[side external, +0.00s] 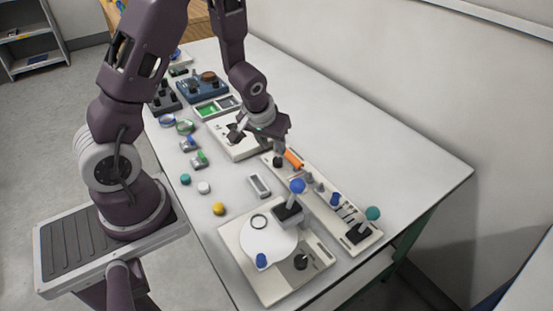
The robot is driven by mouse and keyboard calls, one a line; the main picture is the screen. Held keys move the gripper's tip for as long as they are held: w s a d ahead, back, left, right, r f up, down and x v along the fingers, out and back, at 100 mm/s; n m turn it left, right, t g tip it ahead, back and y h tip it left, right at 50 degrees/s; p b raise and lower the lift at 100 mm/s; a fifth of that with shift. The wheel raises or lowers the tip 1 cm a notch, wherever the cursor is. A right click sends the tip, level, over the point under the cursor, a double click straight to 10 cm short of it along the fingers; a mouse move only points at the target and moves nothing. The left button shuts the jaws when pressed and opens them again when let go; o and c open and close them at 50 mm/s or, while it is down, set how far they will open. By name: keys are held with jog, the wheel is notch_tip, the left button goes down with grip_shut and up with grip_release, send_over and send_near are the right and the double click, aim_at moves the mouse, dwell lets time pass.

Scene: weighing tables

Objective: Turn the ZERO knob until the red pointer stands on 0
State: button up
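My gripper (258,146) hangs over the near edge of a white flat instrument (247,152) at mid-table. Its two fingers look spread apart, with nothing visible between them. The gripper hides part of this instrument. Dark parts show on it beside the left finger, too small to make out. No ZERO label, red pointer or scale figure can be read, so I cannot tell which knob is ZERO.
A long pale board (317,197) with an orange handle, levers and a teal ball knob lies right of my gripper. Blue and green units (203,88) stand farther back. Small coloured pieces, including a yellow one (219,209), line the left edge. The table's right side (390,160) is clear.

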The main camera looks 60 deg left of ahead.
aim_at(277, 161)
jog(key=x, duration=0.8)
jog(key=shift+s+f, duration=0.15)
jog(key=shift+s, duration=0.05)
